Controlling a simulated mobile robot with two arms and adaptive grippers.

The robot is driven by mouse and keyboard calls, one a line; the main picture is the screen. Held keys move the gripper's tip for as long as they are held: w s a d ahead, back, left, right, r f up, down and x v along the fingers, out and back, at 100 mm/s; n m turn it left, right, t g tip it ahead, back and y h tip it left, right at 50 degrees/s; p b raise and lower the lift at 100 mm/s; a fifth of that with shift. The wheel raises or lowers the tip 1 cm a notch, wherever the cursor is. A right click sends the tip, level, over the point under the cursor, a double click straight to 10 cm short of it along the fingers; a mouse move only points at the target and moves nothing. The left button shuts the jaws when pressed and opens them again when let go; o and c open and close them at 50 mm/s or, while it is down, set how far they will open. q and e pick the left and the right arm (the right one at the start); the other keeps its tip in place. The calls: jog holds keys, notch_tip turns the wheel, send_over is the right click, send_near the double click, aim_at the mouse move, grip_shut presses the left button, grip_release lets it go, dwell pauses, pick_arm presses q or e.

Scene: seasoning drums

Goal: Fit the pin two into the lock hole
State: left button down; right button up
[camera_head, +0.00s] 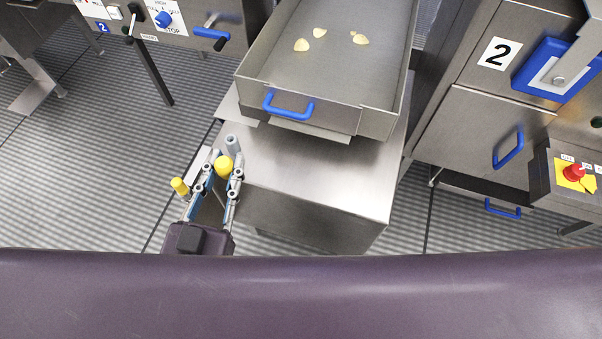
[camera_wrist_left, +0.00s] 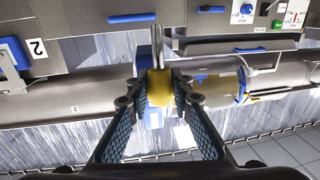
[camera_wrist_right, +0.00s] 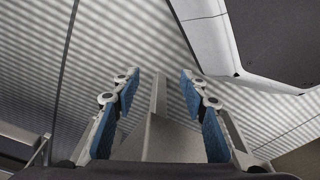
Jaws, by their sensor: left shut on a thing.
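My left gripper (camera_head: 221,165) is shut on a pin with a yellow head (camera_head: 224,166), beside the left edge of the steel table. A grey metal end stands out beyond the fingertips. In the left wrist view the pin's yellow head (camera_wrist_left: 160,88) sits between the two fingers, its metal shaft pointing away from them. A second yellow knob (camera_head: 180,187) shows just left of the gripper. I cannot make out the lock hole or tell which pin is pin two by a mark. My right gripper (camera_wrist_right: 158,88) is open and empty, over the striped floor.
A cabinet marked 2 (camera_head: 470,130) and a box with a red button (camera_head: 574,172) stand at the right.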

pick_arm(q)
jog(key=s+d+f+m+h+b, duration=0.1)
jog(key=s+d+f+h+b, duration=0.2)
jog(key=f+b, duration=0.7)
pick_arm(e)
jog(key=w+f, duration=0.2)
jog(key=w, duration=0.4)
pick_arm(q)
jog(key=shift+g+y, duration=0.3)
jog(key=x, duration=0.6)
jog(key=d+f+x, duration=0.1)
jog(key=x, duration=0.5)
jog(key=f+x, duration=0.1)
jog(key=x, duration=0.6)
jog(key=shift+s+d+f, duration=0.15)
jog(key=shift+s+f, duration=0.1)
jog(key=shift+s, duration=0.05)
jog(key=shift+f+b, duration=0.65)
jog(key=shift+f, duration=0.7)
pick_arm(e)
notch_tip(320, 180, up, 6)
jog(key=w+a+t, duration=0.1)
jog(key=w, duration=0.1)
jog(key=shift+w+r, duration=0.15)
jog(key=shift+w, duration=0.2)
jog(key=shift+a, duration=0.1)
